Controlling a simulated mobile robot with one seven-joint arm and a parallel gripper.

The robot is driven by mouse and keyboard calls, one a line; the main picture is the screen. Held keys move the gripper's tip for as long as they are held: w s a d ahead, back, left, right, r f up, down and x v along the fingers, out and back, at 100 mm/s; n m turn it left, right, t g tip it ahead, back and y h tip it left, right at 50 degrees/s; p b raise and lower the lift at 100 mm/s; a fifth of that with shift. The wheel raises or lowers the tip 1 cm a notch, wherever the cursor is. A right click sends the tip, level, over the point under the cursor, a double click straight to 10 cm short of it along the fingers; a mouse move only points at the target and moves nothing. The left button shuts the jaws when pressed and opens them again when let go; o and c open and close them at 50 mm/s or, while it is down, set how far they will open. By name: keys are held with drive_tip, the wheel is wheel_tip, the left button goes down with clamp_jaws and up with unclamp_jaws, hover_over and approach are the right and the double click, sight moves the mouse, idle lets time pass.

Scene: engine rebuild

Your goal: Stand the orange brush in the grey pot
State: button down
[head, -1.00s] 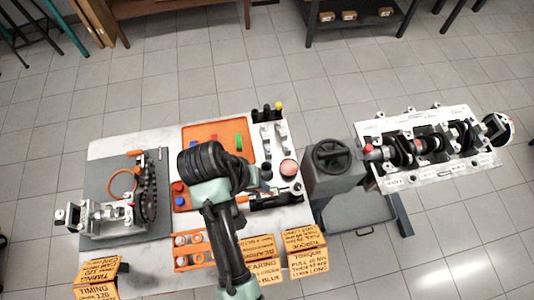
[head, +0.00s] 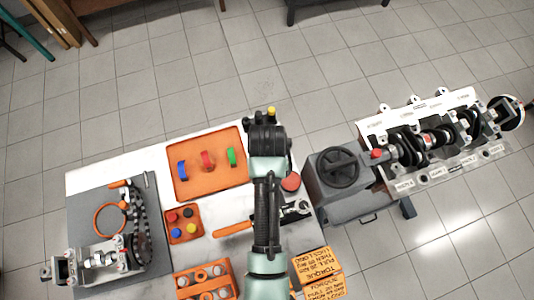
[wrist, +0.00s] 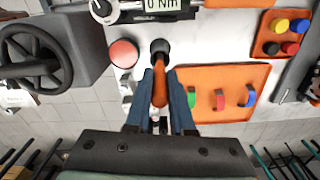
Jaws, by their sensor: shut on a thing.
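The orange brush (wrist: 159,92) is held between the two blue-grey fingers of my gripper (wrist: 161,88) in the wrist view. Its far end meets the edge of the small dark grey pot (wrist: 160,46) in that view. I cannot tell whether the brush is inside the pot, in front of it or above it. The pot stands on the white tabletop beside a red round button. In the head view my gripper (head: 267,135) is over the table's right part, seen from above, and hides the pot and the brush.
An orange tray (head: 208,185) with coloured pieces lies left of my arm. A torque wrench with a display (wrist: 165,5) lies beyond the pot. The red button (wrist: 123,53) is close beside the pot. A grey machine with a handwheel (head: 340,167) stands right of the table.

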drive_tip(key=shift+f, duration=1.8)
drive_tip(key=shift+f, duration=0.1)
drive_tip(key=c, duration=0.8)
unclamp_jaws()
